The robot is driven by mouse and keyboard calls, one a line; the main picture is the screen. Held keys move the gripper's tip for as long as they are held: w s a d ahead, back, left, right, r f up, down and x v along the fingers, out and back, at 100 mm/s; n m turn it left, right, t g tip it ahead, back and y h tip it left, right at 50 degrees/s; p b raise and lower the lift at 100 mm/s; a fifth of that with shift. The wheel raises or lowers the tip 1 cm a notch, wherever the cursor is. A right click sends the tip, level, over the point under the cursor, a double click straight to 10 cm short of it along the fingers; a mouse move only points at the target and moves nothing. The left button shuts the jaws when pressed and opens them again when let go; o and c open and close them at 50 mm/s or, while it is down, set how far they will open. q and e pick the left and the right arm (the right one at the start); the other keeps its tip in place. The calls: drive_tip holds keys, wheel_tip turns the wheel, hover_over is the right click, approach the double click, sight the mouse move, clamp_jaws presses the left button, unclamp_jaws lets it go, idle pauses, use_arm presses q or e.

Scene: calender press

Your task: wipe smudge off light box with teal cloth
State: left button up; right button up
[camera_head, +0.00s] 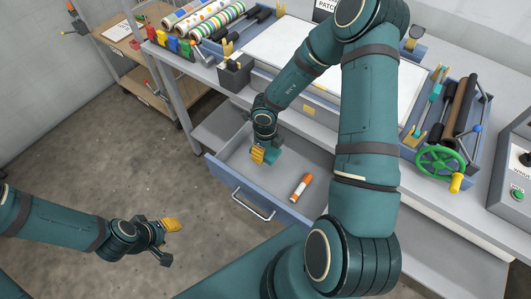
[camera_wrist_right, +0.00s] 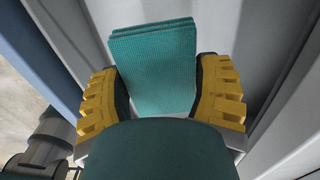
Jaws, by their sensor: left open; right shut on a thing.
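The teal cloth (camera_head: 274,154) is inside the open drawer, partly hidden by my right gripper (camera_head: 264,156). In the right wrist view the folded cloth (camera_wrist_right: 153,65) stands up between the yellow fingers of the right gripper (camera_wrist_right: 165,90), which is shut on it. My left gripper (camera_head: 168,242) is open and empty, low at the left over the floor. A large white panel (camera_head: 277,50), which looks like the light box, lies on the bench behind my right arm. The arm covers its middle, and I see no smudge on the parts that show.
The pulled-out drawer (camera_head: 225,172) also holds an orange and white marker (camera_head: 301,187). A green handwheel (camera_head: 441,163) and a blue tray (camera_head: 478,105) of tools are at the right. Patterned rolls (camera_head: 205,18) lie at the back left. Floor at the left is clear.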

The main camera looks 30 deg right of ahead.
drive_tip(key=shift+r, duration=0.15)
drive_tip(key=o, duration=0.3)
drive_tip(key=c, duration=0.4)
drive_tip(key=shift+o, duration=0.2)
drive_tip(key=shift+a, duration=0.1)
